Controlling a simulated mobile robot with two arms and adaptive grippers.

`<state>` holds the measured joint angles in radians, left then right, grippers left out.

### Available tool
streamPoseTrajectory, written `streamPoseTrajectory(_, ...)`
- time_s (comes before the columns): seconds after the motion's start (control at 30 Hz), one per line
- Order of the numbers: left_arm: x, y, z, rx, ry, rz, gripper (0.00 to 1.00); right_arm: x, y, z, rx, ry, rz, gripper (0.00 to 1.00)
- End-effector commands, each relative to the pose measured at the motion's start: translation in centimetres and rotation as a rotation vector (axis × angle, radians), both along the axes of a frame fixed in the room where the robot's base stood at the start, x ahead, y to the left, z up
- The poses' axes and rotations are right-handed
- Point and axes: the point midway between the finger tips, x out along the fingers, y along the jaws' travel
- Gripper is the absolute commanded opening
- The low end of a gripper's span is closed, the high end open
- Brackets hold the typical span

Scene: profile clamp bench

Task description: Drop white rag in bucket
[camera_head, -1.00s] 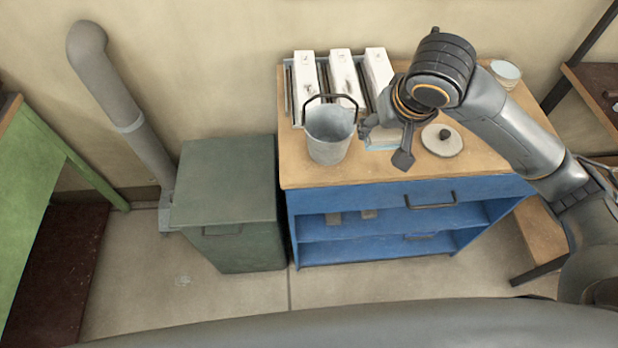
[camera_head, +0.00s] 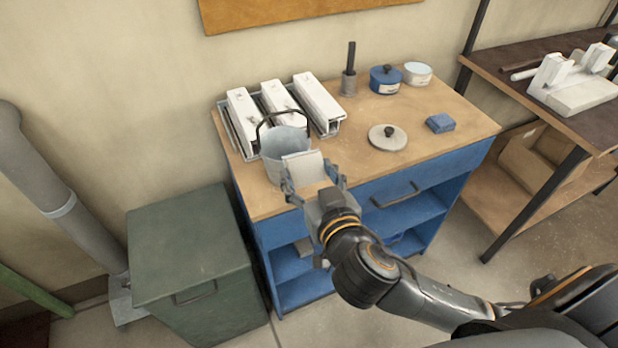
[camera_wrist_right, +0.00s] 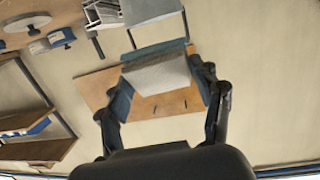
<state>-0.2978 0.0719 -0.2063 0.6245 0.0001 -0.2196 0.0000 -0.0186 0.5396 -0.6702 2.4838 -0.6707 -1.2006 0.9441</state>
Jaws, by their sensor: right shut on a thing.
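The white rag (camera_head: 303,167) is a pale folded block held between the fingers of my right gripper (camera_head: 313,182). In the right wrist view the rag (camera_wrist_right: 158,76) spans the gap between both fingers. My right gripper is shut on it, at the front left part of the bench. The grey metal bucket (camera_head: 270,150) stands upright on the bench with its dark handle raised. The rag and gripper overlap its right front side in the head view, so part of the bucket is hidden. I cannot tell whether the rag touches the bucket. My left gripper is not in view.
White profiles (camera_head: 280,100) in a metal tray stand behind the bucket. A round lid (camera_head: 382,140), a small blue block (camera_head: 440,123) and a blue pot (camera_head: 385,82) are to the right. A green bin (camera_head: 190,225) stands left of the blue bench (camera_head: 400,180).

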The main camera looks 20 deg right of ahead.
Motion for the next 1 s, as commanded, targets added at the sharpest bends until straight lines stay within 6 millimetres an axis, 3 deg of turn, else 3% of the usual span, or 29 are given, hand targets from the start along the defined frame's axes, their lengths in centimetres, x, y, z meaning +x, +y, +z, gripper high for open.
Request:
streamPoseTrajectory(0.2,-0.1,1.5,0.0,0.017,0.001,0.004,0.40,1.5,-0.1,-0.1,-0.004,-0.008,-0.001,0.36)
streamPoseTrajectory(1.0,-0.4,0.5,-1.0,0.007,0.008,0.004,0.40,11.0,-0.6,-1.7,-0.003,-0.005,-0.002,0.36)
